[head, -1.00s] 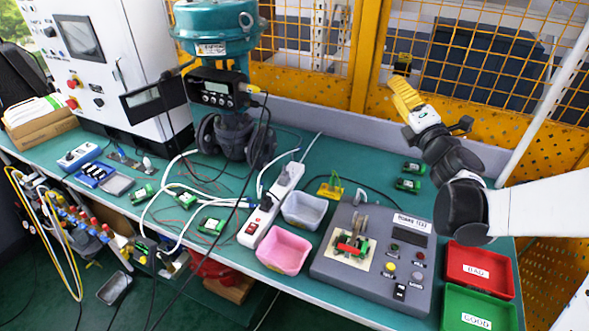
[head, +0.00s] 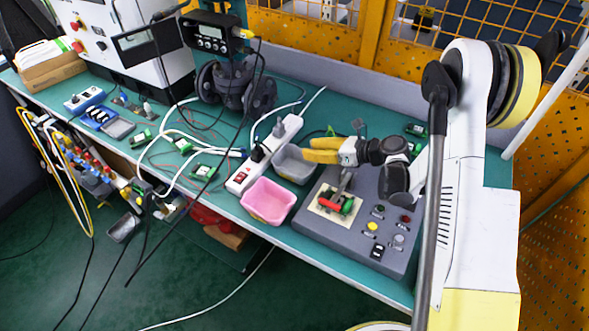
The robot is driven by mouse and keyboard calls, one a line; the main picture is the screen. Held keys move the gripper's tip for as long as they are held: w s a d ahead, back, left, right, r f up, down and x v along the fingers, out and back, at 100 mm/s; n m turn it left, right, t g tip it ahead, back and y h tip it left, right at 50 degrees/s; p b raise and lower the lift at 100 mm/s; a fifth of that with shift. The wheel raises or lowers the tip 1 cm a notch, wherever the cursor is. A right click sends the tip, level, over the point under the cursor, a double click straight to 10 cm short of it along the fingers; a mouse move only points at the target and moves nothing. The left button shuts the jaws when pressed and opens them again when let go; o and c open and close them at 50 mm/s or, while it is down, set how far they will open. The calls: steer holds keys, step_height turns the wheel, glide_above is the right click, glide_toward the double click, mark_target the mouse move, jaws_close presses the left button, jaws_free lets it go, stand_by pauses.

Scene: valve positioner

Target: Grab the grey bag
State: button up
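I see no clear grey bag. A small grey open-topped bin (head: 291,171) stands on the green table, just behind the pink bin and right of the white power strip. It looks empty. My gripper (head: 306,149), with yellow fingers, points left over the bin's back right part and hides some of its rim. The fingers lie close together in this view; their gap and any contact with the bin cannot be made out.
The pink bin (head: 268,201) is in front, the power strip (head: 262,157) with plugs to the left. A grey test box (head: 335,238) with a red and green part is at right. Cables and green boards lie leftward. My arm covers the table's right end.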

mark_target(297, 148)
steer(key=b+x, duration=0.1)
steer(key=x, duration=0.4)
steer(key=shift+w+a+f, duration=0.1)
steer(key=shift+w+a, duration=0.05)
steer(key=shift+a, duration=0.1)
jaws_close()
